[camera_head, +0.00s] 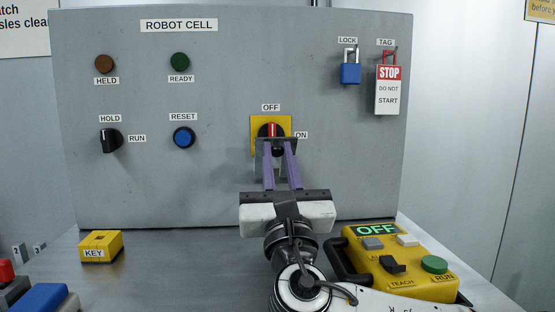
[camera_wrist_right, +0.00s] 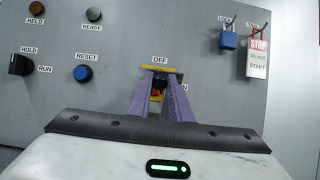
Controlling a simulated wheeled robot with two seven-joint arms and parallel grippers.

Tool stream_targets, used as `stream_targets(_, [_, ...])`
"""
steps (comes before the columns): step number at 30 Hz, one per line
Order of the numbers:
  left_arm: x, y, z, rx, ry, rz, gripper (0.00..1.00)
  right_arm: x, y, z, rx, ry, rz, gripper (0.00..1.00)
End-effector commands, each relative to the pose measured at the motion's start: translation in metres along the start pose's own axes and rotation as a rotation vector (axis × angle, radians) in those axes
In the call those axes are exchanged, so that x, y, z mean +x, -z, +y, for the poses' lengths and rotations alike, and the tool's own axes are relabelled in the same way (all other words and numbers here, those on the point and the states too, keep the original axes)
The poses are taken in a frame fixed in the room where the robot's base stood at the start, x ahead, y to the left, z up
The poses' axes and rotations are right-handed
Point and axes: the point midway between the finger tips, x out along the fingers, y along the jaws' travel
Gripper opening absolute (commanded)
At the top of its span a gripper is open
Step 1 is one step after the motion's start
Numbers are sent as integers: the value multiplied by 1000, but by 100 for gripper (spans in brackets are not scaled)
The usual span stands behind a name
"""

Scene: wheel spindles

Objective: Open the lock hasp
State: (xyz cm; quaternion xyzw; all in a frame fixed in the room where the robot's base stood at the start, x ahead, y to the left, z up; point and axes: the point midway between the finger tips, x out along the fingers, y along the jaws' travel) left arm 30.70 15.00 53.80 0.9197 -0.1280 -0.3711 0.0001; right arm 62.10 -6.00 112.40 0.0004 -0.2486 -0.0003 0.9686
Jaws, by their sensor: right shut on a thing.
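The rotary switch (camera_head: 272,130) has a red and black handle on a yellow plate (camera_head: 285,121) between the OFF and ON labels. The plate's top edge also shows in the right wrist view (camera_wrist_right: 158,68). A grey metal piece, which looks like the lock hasp (camera_head: 276,140), is at the lower part of the switch. My right gripper (camera_head: 276,147) reaches it from the front, its purple fingers closed on it with a gap between them. The fingertips partly hide the contact and the hasp's angle. My left gripper is not in view.
A blue padlock (camera_head: 350,73) and a red and white STOP tag (camera_head: 388,90) hang at the panel's upper right. A yellow KEY block (camera_head: 101,246) and a yellow pendant (camera_head: 420,276) reading OFF are on the shelf. The HOLD/RUN knob (camera_head: 110,140) and RESET button (camera_head: 184,137) are left.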

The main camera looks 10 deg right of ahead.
Motion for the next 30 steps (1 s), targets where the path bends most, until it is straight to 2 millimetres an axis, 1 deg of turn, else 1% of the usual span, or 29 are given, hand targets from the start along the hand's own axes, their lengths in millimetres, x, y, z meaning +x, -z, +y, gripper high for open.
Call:
stream_targets(1, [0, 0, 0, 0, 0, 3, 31, -2, 6, 0, 0, -1, 12, 0])
stream_targets(13, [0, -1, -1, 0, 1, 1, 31, -3, 8, 0, -2, -1, 17, 0])
stream_targets(14, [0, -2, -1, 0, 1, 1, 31, -3, 8, 0, -2, -1, 17, 23])
stream_targets(16, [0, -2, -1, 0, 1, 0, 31, -3, 8, 0, -2, -1, 15, 35])
stream_targets(17, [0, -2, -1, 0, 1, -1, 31, -3, 7, 0, -2, -1, 14, 36])
stream_targets(25, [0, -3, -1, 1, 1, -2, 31, -3, 5, 0, -1, -1, 9, 36])
stream_targets(28, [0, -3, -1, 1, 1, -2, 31, -10, 5, 1, -1, -3, 9, 36])
stream_targets(30, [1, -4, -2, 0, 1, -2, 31, -21, 6, 1, -1, -2, 10, 36])
